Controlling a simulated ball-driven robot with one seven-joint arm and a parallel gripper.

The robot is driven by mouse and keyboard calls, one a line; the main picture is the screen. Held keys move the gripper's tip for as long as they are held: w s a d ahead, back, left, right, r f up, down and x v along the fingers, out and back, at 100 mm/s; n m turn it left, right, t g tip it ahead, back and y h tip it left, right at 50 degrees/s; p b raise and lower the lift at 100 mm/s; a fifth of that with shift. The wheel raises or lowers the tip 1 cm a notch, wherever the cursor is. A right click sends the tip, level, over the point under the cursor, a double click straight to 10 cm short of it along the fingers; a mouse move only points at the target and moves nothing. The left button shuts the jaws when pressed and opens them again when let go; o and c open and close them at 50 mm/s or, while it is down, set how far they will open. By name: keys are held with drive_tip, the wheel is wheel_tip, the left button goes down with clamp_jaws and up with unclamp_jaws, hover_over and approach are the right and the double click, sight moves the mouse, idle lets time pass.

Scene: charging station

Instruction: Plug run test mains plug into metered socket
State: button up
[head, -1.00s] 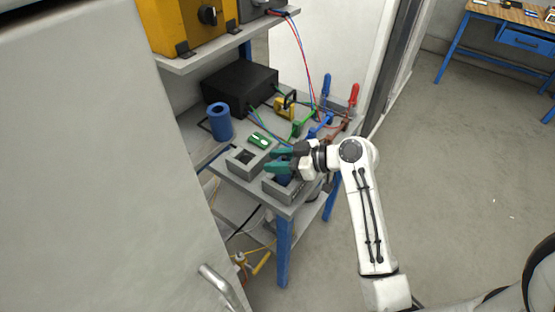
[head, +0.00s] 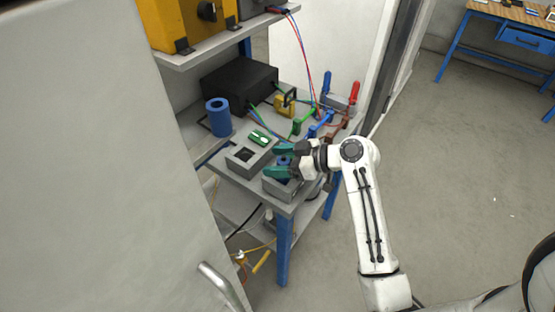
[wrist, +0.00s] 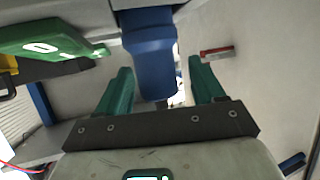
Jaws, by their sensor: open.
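The blue plug (head: 285,161) is at the right grey socket box (head: 281,189) on the shelf corner. In the wrist view the blue plug (wrist: 150,55) is between my fingers, with a gap on either side. My gripper (head: 284,160) is open around it; its green fingers also show in the wrist view (wrist: 160,85). How deep the plug sits in the box is hidden by the fingers. A second grey box (head: 250,157) with a dark square opening stands just left. I cannot tell which box is metered.
A green piece (head: 259,138) with white marks lies behind the left box. A blue cylinder (head: 218,118), a black box (head: 240,83), a yellow padlock-like piece (head: 285,105) and several coloured leads crowd the shelf. A grey cabinet (head: 90,150) blocks the left. Floor at right is clear.

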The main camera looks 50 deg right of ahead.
drive_tip(key=v, duration=1)
drive_tip(key=shift+s+b, duration=0.25)
drive_tip(key=shift+b, duration=0.2)
drive_tip(key=shift+d+r, duration=0.15)
